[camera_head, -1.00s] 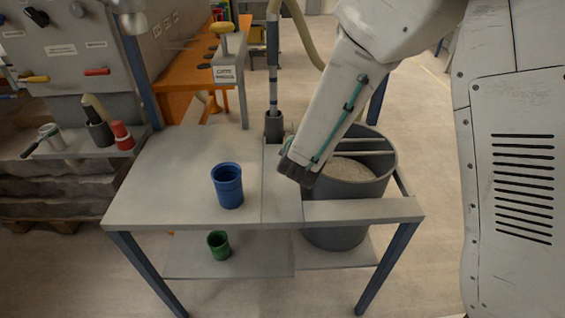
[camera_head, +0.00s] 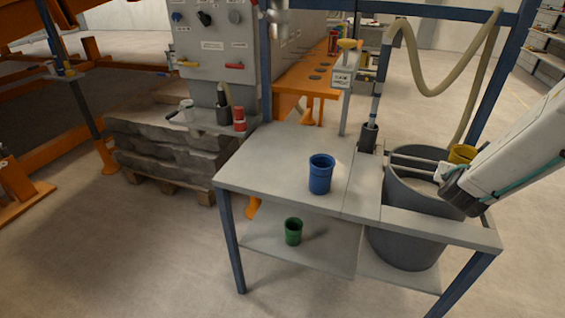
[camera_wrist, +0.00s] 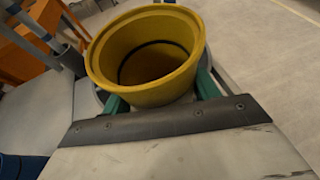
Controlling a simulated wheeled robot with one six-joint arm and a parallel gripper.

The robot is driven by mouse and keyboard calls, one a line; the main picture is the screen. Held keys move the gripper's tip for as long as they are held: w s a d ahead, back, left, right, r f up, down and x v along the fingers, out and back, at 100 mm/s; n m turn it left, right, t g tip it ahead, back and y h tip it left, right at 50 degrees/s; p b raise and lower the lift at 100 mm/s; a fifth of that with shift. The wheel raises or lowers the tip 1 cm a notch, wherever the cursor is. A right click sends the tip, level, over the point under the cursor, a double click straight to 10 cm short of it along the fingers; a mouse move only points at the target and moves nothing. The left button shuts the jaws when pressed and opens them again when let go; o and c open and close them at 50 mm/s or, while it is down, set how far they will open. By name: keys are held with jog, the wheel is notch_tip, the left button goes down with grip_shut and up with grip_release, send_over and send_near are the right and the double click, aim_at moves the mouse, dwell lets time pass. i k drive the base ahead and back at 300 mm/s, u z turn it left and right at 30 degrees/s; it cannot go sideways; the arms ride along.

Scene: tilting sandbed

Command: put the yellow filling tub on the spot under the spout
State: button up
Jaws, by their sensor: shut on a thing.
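The yellow filling tub (camera_wrist: 145,55) is between the green fingers of my gripper (camera_wrist: 163,95) in the wrist view. Its open mouth faces the camera and its inside looks empty, with a dark ring. In the head view the tub (camera_head: 462,153) shows partly behind my gripper (camera_head: 450,178), over the right side of the grey sand bin. My gripper is to the right of the spout.
A blue tub (camera_head: 320,175) stands on the table (camera_head: 270,160), and a green tub (camera_head: 293,231) on the lower shelf. The grey bin (camera_head: 405,240) sits at the table's right. A gate lever post (camera_head: 345,75) and blue frame posts rise around the spout.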

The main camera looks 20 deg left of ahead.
aim_at(281, 154)
jog(key=u, duration=2.15)
jog(key=i, duration=1.15)
jog(key=z, duration=1.8)
